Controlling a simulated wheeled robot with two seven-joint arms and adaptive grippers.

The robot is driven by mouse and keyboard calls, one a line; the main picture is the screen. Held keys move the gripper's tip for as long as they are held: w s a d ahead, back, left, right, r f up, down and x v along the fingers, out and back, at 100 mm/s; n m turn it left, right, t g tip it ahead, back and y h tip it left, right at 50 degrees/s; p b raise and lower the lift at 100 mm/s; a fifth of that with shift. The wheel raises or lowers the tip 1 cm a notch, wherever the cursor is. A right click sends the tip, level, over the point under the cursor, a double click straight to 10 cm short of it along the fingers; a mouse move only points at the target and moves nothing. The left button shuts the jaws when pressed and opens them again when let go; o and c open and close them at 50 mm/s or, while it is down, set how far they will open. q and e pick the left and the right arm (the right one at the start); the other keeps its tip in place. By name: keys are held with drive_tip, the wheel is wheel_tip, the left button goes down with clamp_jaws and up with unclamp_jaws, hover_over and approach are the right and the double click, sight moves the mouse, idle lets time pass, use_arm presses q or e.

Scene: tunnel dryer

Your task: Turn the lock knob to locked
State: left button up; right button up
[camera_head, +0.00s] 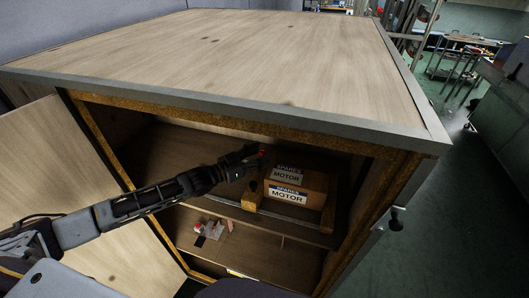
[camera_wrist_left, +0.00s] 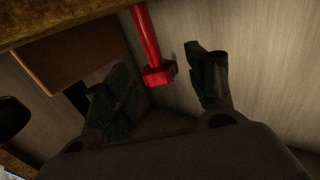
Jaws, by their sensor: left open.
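A red rod with a blocky end (camera_wrist_left: 155,65) shows in the left wrist view, between the two spread fingers of my left gripper (camera_wrist_left: 160,85). I see no contact with either finger. In the head view, my left gripper (camera_head: 246,160) reaches inside the cabinet beside a small red part (camera_head: 262,152), which may be the same piece. A black knob (camera_head: 395,222) sits on the cabinet's right outer side, well away from my gripper. I cannot tell which is the lock knob, nor its setting. My right gripper is not in view.
The wooden cabinet (camera_head: 240,50) has its left door (camera_head: 50,160) open. Boxes labelled SPARES MOTOR (camera_head: 288,196) stand right of my gripper. A red and white item (camera_head: 208,228) lies on the lower shelf.

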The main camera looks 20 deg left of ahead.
use_arm(q)
drive_tip(key=shift+x, duration=1.25)
drive_tip(key=shift+c, duration=0.4)
drive_tip(key=c, duration=0.9)
